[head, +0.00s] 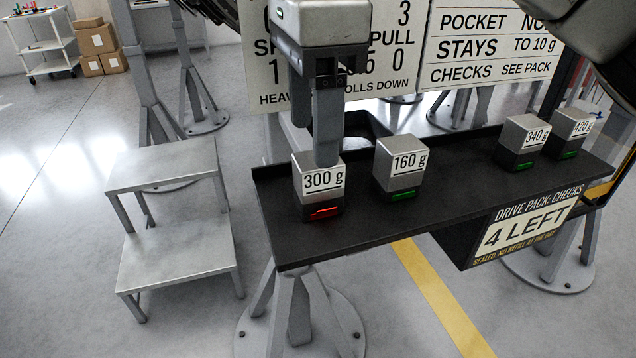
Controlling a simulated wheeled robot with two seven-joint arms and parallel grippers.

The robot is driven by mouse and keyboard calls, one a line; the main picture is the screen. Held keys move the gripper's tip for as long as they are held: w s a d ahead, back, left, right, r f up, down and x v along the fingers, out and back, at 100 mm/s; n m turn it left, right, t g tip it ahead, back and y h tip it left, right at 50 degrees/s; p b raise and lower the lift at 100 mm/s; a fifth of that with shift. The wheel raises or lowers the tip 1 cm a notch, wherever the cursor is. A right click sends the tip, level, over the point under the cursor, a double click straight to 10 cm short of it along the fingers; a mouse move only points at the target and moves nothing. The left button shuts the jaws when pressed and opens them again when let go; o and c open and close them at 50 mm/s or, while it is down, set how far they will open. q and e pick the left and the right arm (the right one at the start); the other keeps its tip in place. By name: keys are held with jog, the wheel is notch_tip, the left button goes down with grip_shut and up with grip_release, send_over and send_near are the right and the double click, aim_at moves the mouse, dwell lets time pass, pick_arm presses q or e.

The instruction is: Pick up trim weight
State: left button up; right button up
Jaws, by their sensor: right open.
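My right gripper (313,145) points down at the 300 g trim weight (311,203), its jaws open with a gap between the two fingers. The nearer fingertip overlaps the weight's top in the picture; I cannot tell whether it touches. This weight is a grey block on a dark base with a red light, at the left end of a black shelf (440,215). The 160 g weight (401,177), 340 g weight (522,147) and 420 g weight (567,139) stand upright along the shelf to the right, with green lights. My left gripper is not in view.
A sign reading "4 LEFT" (524,230) hangs on the shelf's front. White text boards (500,45) stand behind. A grey two-step stool (170,225) is at left, with open floor around it. The shelf has bare room between the 160 g and 340 g weights.

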aim_at(318, 184)
jog(key=f, duration=0.5)
jog(key=shift+d+f+p, duration=0.3)
jog(key=c, duration=1.1)
jog(key=shift+r, duration=0.1)
jog(key=shift+c, duration=0.8)
